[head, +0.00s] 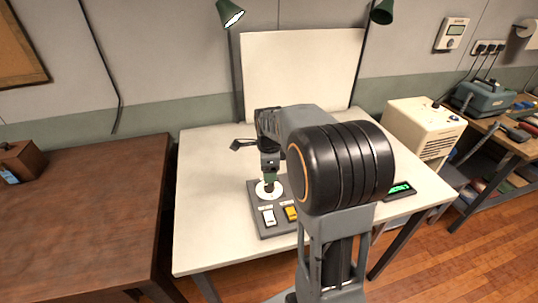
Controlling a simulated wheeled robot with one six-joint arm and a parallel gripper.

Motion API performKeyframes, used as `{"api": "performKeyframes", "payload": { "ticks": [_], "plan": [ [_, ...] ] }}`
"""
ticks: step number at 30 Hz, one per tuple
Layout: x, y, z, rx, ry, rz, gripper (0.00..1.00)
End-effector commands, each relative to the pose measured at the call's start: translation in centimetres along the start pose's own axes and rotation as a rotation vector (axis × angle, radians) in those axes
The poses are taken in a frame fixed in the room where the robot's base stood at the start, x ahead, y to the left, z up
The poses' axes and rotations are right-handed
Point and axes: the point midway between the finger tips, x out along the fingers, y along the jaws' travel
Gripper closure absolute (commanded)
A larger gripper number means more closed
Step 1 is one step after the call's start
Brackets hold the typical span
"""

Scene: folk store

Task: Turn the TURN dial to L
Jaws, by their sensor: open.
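A dark control panel (258,223) lies on the white table. At its back left is a round white dial plate (262,193), likely the TURN dial. My gripper (269,186) is open and points down directly over the plate's middle. The knob is hidden behind the fingers, so I cannot tell its setting or whether the fingers touch it. The markings, including L, are too small to read. A white rocker switch (268,217) and a yellow one (291,213) sit at the panel's front. My arm hides the panel's right part.
The white table (208,215) is clear left of the panel. A small dark device with a green display (401,189) lies at the right. A brown table (80,220) stands at the left. A beige machine (415,125) stands beyond the white table's right edge.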

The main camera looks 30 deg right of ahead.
Motion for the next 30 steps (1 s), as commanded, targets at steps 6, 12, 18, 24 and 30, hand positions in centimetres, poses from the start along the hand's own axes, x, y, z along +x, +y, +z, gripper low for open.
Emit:
{"api": "performKeyframes", "payload": {
  "ticks": [6,12,18,24,30],
  "plan": [
    [-3.9,0.0,0.0,0.000,-0.001,-0.003,0.36],
    [-6.0,-0.1,0.0,0.000,0.000,-0.002,0.36],
    [-6.6,0.0,0.0,0.000,0.000,0.000,0.36],
    [-6.6,0.0,0.0,0.000,0.000,0.000,0.36],
    [-6.6,0.0,0.0,0.000,0.000,0.000,0.36]
  ]
}}
